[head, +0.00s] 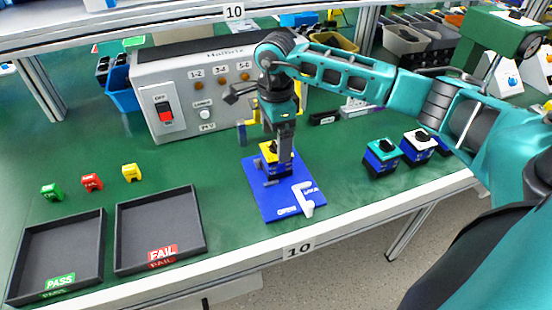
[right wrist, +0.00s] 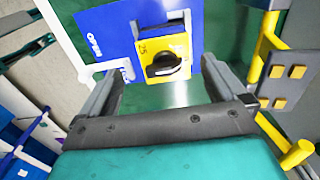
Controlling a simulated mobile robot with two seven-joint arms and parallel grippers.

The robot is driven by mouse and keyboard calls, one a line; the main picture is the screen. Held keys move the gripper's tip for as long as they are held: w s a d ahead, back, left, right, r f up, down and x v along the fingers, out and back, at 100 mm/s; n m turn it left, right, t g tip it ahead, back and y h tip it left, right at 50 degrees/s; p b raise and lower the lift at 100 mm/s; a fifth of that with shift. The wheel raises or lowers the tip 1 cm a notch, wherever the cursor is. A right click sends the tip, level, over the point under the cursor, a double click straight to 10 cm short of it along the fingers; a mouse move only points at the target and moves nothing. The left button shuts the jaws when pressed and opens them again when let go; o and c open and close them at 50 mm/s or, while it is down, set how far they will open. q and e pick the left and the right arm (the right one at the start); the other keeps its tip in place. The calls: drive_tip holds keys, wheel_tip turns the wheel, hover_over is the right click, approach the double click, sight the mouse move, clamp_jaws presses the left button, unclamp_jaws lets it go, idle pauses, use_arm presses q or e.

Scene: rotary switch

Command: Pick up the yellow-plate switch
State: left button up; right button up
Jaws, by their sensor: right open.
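The yellow-plate switch (right wrist: 180,44) has a black rotary knob and sits at the blue fixture board (right wrist: 105,25). In the head view the switch (head: 266,150) is partly hidden by my right gripper (head: 279,168). The right gripper is over the board with its fingers pointing down. In the right wrist view the open gripper (right wrist: 163,70) has one finger on each side of the switch, with gaps showing. I cannot tell how far the fingertips are above it. My left gripper is not in view.
A teal-plate switch (head: 381,155) and a white-plate switch (head: 419,142) stand to the right. A white lever (head: 304,198) rises from the board's front. A grey test box (head: 205,95) stands behind. PASS (head: 97,245) and FAIL (head: 196,215) trays lie left.

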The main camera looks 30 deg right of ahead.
sight(276, 155)
drive_tip(key=f, duration=0.6)
drive_tip(key=shift+w+d+f, duration=0.2)
drive_tip(key=shift+w+f, duration=0.05)
drive_tip(key=shift+f, duration=0.1)
drive_tip(key=c, duration=1.2)
